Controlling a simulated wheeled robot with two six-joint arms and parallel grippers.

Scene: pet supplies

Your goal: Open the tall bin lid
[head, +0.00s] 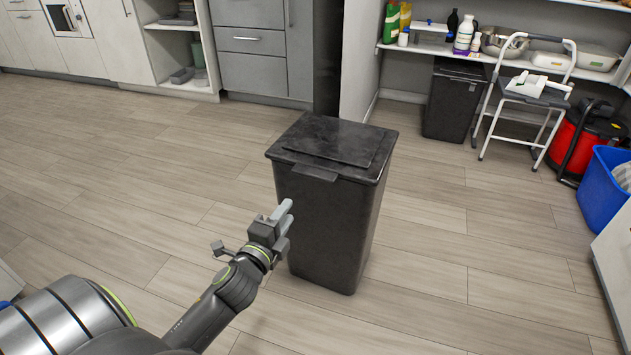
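The tall bin (325,222) is dark grey to black and stands upright on the wood floor in the middle of the head view. Its lid (336,141) is flat and closed, with a small tab (314,173) at the front edge. My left gripper (285,217) is in front of the bin's left front side, below the lid's tab. Its two light grey fingers lie close together and point up and right. I cannot tell whether they touch the bin or how wide they are apart. My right gripper is not in view.
A second, smaller black bin (453,101) stands under a shelf at the back right. A step stool (525,100), a red vacuum (577,140) and a blue tub (605,188) stand on the right. Cabinets (262,45) line the back. The floor around the tall bin is clear.

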